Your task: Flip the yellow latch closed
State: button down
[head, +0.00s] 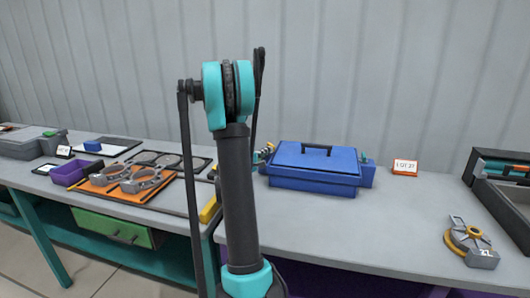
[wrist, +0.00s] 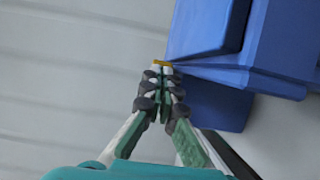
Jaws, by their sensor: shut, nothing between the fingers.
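A blue case (head: 315,166) with a dark handle on its lid stands on the grey table. It also fills the upper right of the wrist view (wrist: 215,25). A small yellow piece (wrist: 163,63), which looks like the latch, shows at the case's edge. My gripper (wrist: 161,72) is shut and empty, with its fingertips right at the yellow piece. I cannot tell whether they touch it, or whether the latch is up or down. In the head view my gripper (head: 263,153) is at the left side of the case, partly hidden by my arm.
A small sign (head: 404,167) stands right of the case. A grey and yellow device (head: 470,242) and a dark open case (head: 502,185) are farther right. An orange tray (head: 130,187) with metal parts and a purple bin (head: 77,172) lie left. The table front is clear.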

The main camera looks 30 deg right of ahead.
jog(key=shift+s+d, duration=0.5)
jog(key=shift+d, duration=0.05)
dwell(0.4)
